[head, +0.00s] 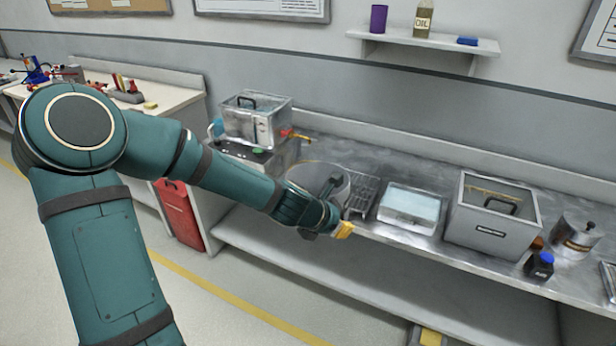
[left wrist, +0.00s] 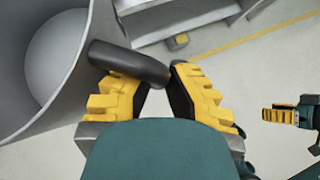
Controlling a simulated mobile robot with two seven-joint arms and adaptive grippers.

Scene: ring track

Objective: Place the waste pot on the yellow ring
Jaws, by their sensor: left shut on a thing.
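The waste pot, a grey round open vessel (head: 333,180), shows in the head view at the front of the steel bench, partly hidden by my left forearm. Its pale inside and dark bar handle (left wrist: 128,62) show large in the left wrist view. My left gripper (head: 338,222) is shut on that handle, its yellow fingers on either side of it (left wrist: 155,92). I cannot tell if the pot touches the bench. My right gripper (left wrist: 283,115) shows at the right edge of the left wrist view; its opening is unclear. I cannot make out a yellow ring.
On the steel bench (head: 390,238) stand a metal tank (head: 256,120), a rack (head: 362,195), a tray of pale blue liquid (head: 410,205), a grey box (head: 490,235), a blue-capped bottle (head: 540,266) and a steel can (head: 577,235). A yellow line (head: 235,300) crosses the open floor.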

